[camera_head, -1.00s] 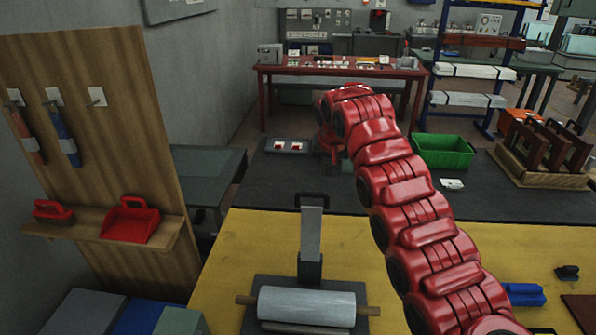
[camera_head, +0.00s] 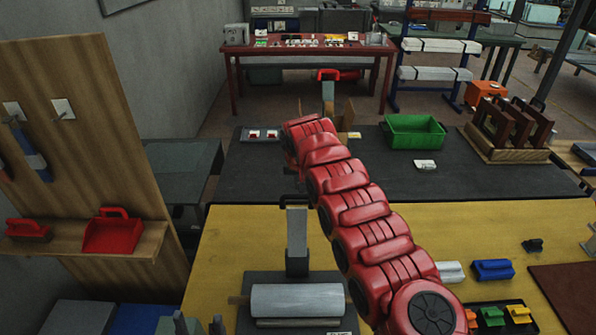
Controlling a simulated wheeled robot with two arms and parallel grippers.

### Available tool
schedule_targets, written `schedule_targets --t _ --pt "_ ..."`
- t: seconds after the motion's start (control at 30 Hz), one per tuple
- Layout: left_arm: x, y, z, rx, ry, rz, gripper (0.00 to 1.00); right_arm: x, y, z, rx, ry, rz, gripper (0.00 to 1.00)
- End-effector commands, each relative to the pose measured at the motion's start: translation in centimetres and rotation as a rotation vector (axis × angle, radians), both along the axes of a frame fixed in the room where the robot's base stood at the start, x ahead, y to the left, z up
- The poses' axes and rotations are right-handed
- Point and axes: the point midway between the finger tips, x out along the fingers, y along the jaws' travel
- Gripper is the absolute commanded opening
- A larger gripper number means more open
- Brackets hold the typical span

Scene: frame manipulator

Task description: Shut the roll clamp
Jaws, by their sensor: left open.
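The roll clamp stands on the yellow bench top, with a dark base plate (camera_head: 256,322) and a grey upright arm (camera_head: 297,242) behind the roll. The arm is raised, with a black handle at its top. A pale roll (camera_head: 297,299) lies across the base on a wooden rod, apart from the arm. My left gripper (camera_head: 199,325) shows only as two grey fingertips at the bottom edge, spread with nothing between them, left of the base. My red right arm reaches forward past the clamp's right side; its gripper is not visible.
A wooden tool panel (camera_head: 87,150) with red tools stands at left. Coloured blocks lie at the right near a brown mat (camera_head: 572,297). Behind the bench are a green bin (camera_head: 413,131) and a wooden rack. The yellow top (camera_head: 235,235) left of the upright arm is clear.

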Motion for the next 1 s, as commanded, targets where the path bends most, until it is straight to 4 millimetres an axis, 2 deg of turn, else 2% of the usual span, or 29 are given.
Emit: schedule_targets --t 0.37,0.6,1.0 --pt "0.0 0.0 1.9 0.0 0.0 0.0 0.64 -1.0 -0.3 0.6 -0.009 -0.003 0.001 0.0" --pt "0.0 0.0 3.2 0.0 0.0 0.0 0.64 -2.6 0.1 1.0 0.0 -0.001 0.004 0.0" --pt "0.0 0.0 3.9 0.0 0.0 0.0 0.64 -3.9 0.1 1.2 0.003 0.0 0.001 0.0"
